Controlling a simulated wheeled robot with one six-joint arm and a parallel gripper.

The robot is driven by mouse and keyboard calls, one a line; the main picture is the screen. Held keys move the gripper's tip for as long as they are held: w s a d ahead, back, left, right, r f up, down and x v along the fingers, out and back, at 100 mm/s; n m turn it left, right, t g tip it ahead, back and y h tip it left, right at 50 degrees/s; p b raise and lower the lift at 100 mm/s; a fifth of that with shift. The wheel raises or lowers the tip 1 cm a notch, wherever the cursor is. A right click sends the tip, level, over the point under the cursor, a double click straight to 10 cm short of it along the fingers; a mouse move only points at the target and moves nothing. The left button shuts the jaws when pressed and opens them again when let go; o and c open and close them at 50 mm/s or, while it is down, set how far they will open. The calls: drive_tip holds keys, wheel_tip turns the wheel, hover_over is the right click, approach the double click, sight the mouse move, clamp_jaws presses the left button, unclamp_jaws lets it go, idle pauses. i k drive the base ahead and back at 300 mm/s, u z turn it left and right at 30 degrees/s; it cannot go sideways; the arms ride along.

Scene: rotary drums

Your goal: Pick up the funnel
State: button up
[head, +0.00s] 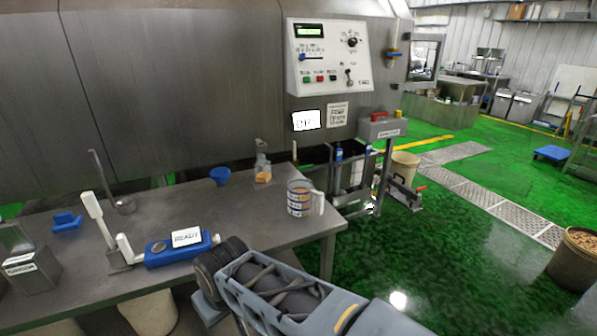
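The funnel (220,175) is a small blue cone on the grey metal table (265,243), near its back edge, close to the drum wall. It looks upright with its wide mouth up. Nothing touches it that I can see. My arm reaches in from the bottom right, and its dark joint is at the table's front edge, well in front of the funnel. My gripper's fingers do not show in the head view.
Right of the funnel stand a small bottle (263,172) and a clear measuring jug (300,198). In front are a blue device (180,250) with a READY card and a white-handled tool (95,210). A ladle (124,205) stands left. Table around the funnel is mostly clear.

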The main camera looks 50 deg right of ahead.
sight(221, 181)
drive_tip(key=z, duration=0.7)
drive_tip(key=i, duration=1)
